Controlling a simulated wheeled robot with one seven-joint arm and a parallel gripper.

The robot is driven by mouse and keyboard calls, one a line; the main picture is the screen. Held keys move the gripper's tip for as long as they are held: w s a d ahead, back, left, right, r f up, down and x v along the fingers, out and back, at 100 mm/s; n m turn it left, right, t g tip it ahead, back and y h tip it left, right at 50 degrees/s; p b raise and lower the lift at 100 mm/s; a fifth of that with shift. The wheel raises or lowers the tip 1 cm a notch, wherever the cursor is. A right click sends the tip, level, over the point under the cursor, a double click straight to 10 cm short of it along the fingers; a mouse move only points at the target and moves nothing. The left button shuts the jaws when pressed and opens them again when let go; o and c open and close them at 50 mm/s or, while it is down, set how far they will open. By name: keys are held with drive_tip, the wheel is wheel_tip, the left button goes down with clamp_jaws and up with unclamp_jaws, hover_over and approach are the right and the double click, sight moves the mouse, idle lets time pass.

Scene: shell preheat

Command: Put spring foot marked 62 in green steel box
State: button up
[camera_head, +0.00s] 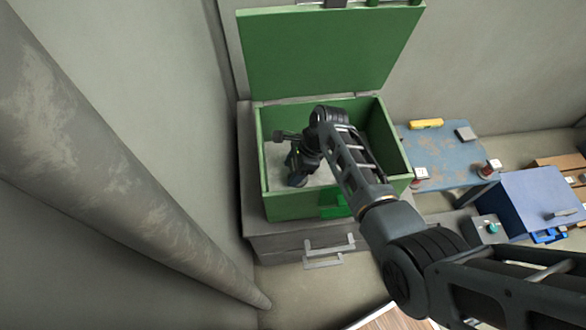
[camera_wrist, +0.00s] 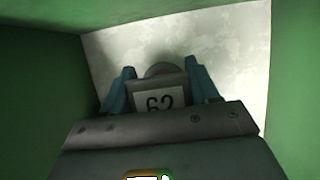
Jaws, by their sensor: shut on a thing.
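The green steel box (camera_head: 310,210) stands with its lid (camera_head: 320,50) raised against the wall. My gripper (camera_head: 297,178) is inside the box, pointing down toward its pale floor. In the wrist view my gripper (camera_wrist: 160,88) is shut on the spring foot, whose white label reads 62 (camera_wrist: 160,103). The lower part of the label is hidden by my gripper's body. The pale box floor (camera_wrist: 235,70) shows beyond the spring foot, with green walls on both sides. I cannot tell whether the spring foot touches the floor. In the head view my arm and gripper hide the spring foot.
The box rests on a grey drawer cabinet (camera_head: 300,240) with handles. To the right is a blue worn table (camera_head: 445,150) holding a yellow item (camera_head: 426,124) and small labelled pieces. A blue box (camera_head: 535,200) stands farther right. A thick grey pipe (camera_head: 110,170) runs along the left.

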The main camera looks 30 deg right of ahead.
drive_tip(key=o, duration=1.4)
drive_tip(key=shift+f, duration=0.1)
drive_tip(key=p+v, duration=0.2)
drive_tip(key=v, duration=1)
